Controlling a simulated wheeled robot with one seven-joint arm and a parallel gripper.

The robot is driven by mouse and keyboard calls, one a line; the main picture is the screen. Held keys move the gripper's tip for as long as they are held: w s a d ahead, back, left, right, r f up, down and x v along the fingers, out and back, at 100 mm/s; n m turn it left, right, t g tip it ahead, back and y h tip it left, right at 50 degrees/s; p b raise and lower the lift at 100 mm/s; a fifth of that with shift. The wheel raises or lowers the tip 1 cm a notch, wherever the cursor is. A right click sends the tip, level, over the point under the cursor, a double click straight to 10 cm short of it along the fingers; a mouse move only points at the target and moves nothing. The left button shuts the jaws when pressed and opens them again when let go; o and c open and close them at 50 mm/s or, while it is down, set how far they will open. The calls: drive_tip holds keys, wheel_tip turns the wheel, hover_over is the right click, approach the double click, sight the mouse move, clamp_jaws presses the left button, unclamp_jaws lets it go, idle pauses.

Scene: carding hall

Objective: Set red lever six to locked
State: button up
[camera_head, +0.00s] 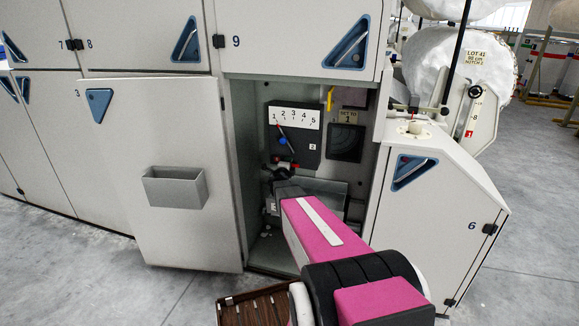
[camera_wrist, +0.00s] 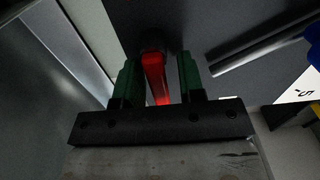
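A red lever (camera_wrist: 155,78) shows in the wrist view between the two green fingers of my gripper (camera_wrist: 160,82). The fingers are apart, one on each side of the lever. The left finger is very near it and a gap shows on the right; I cannot tell whether the left one touches. In the head view my gripper (camera_head: 281,170) is inside the open cabinet, at the lower edge of a dark panel (camera_head: 305,162). Only a small red bit of the lever (camera_head: 293,165) shows there. No lock marking or lever number is readable.
The dark panel carries a 1-to-5 scale (camera_head: 294,118) and a blue knob (camera_head: 283,141). Open door 3 (camera_head: 155,130) with a grey bin (camera_head: 175,188) stands left. Cabinet 6 (camera_head: 440,195) stands close on the right.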

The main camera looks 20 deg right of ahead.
drive_tip(key=shift+s, duration=0.1)
drive_tip(key=v, duration=1)
drive_tip(key=shift+s+a, duration=0.2)
drive_tip(key=shift+s, duration=0.05)
